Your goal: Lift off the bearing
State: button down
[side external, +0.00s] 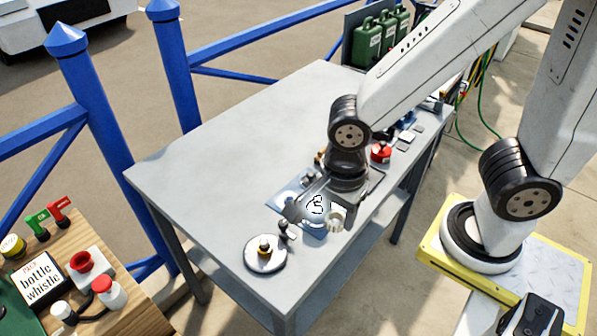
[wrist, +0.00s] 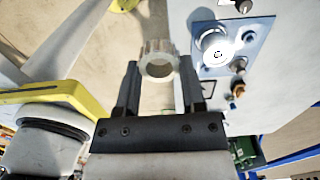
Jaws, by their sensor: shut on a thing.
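The bearing (wrist: 157,60) is an off-white ribbed ring with a round hole. My gripper (wrist: 158,72) has a finger on either side of it and is shut on it, near the fingertips. In the wrist view, bare floor shows behind the ring. In the side view, the bearing (side external: 336,217) appears in front of the blue plate near the table's front edge, and my gripper (side external: 328,208) partly hides the plate. The blue plate (wrist: 258,28) carries a shiny round white-and-silver part (wrist: 213,42) and small knobs, apart from the bearing in the wrist view.
A round grey disc with a dark and yellow knob (side external: 265,252) lies at the table's near corner. A red part (side external: 381,152) and small parts lie to the right. Green canisters (side external: 382,38) stand behind. The table's left and back areas (side external: 235,150) are clear.

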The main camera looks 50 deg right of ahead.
jog(key=shift+r, duration=1.65)
